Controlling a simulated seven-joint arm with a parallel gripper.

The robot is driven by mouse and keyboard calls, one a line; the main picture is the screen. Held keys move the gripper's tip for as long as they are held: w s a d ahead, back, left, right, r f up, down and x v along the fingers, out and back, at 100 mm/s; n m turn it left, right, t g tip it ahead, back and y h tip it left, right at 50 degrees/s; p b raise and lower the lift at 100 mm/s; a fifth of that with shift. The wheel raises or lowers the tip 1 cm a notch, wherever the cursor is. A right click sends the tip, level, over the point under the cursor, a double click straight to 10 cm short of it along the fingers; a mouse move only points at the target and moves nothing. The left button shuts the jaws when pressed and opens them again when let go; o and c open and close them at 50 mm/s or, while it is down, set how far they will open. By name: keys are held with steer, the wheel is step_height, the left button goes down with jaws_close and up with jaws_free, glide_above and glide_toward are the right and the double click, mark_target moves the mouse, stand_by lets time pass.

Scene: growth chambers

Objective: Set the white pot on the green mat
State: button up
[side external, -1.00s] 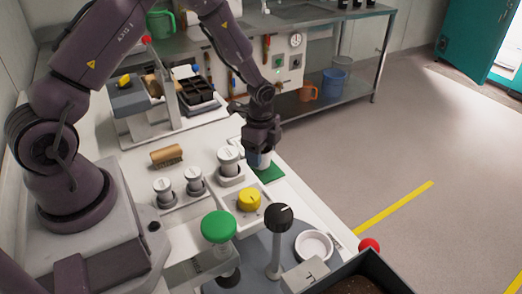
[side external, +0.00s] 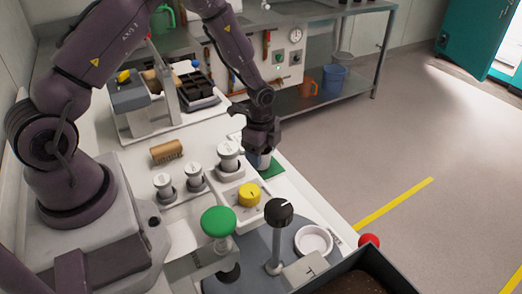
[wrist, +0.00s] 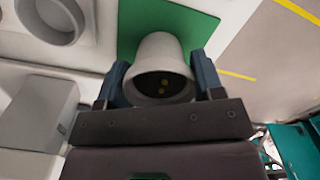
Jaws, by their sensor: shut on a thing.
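The white pot (side external: 262,162) is between the fingers of my gripper (side external: 262,150), which is shut on it. In the wrist view the pot (wrist: 160,45) shows between the two blue-grey fingers (wrist: 161,76), its dark opening with small yellow spots facing the camera. The green mat (side external: 273,170) lies flat on the white bench near its right edge. It shows behind the pot in the wrist view (wrist: 197,30). The pot is over or on the mat; I cannot tell if its base touches it.
Grey-white lidded jars (side external: 228,157) stand just left of the gripper. A yellow knob (side external: 249,194), a green knob (side external: 218,222) and a black knob (side external: 279,212) are nearer the camera. The floor is right of the bench edge.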

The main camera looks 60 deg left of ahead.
steer(key=o, duration=1)
steer(key=shift+r, duration=4.25)
